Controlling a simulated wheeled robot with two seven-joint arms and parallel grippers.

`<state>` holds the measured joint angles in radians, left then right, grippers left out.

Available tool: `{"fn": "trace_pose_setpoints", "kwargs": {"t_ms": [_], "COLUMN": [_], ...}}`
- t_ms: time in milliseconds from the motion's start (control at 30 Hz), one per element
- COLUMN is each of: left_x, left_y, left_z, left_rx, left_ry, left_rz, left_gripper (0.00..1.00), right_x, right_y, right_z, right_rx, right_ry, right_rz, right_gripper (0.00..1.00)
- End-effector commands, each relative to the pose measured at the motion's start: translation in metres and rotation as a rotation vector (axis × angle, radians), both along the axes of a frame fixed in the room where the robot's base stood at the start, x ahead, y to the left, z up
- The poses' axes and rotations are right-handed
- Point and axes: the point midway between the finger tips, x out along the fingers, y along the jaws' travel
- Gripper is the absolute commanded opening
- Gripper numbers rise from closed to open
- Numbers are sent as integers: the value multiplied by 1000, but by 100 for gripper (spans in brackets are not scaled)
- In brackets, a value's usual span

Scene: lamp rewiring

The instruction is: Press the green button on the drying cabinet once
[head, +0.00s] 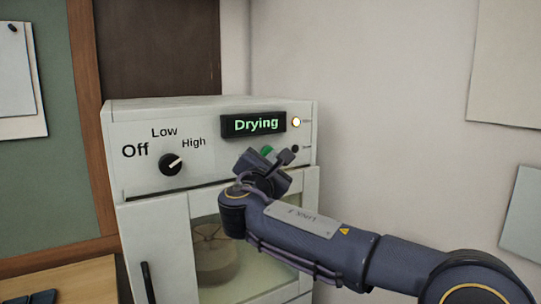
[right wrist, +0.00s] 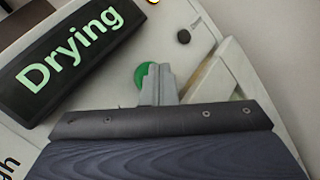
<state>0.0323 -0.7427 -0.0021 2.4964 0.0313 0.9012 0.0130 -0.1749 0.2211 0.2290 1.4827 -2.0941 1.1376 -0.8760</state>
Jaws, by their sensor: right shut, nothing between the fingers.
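The white drying cabinet (head: 207,107) stands against the wall in the head view. Its black display reads "Drying" in green (head: 254,124), and it fills the upper left of the right wrist view (right wrist: 72,52). The green button (head: 267,150) is below the display, partly hidden by my right gripper (head: 283,157). In the right wrist view the green button (right wrist: 141,75) shows at the left of my shut, empty fingers (right wrist: 157,72), which overlap its edge. I cannot tell whether the fingertips touch it. My left gripper is not in view.
The cabinet's knob (head: 171,164) points toward High. A lit lamp (head: 296,122) and a small black knob (head: 295,148) are right of the display. Behind the glass door is a round pale object (head: 214,258). Bare wall (head: 380,110) lies to the right.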

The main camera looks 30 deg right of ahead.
Motion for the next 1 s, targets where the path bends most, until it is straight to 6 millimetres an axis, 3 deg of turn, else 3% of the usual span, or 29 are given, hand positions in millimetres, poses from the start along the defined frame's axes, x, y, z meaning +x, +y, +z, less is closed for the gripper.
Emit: {"fn": "trace_pose_setpoints", "kwargs": {"t_ms": [1000], "left_x": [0], "left_y": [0], "left_z": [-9], "left_rx": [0], "left_ry": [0], "left_rz": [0], "left_gripper": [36], "right_x": [-19], "right_y": [-1], "right_z": [0], "right_rx": [0], "right_ry": [0], "right_rz": [0], "right_gripper": [0]}}
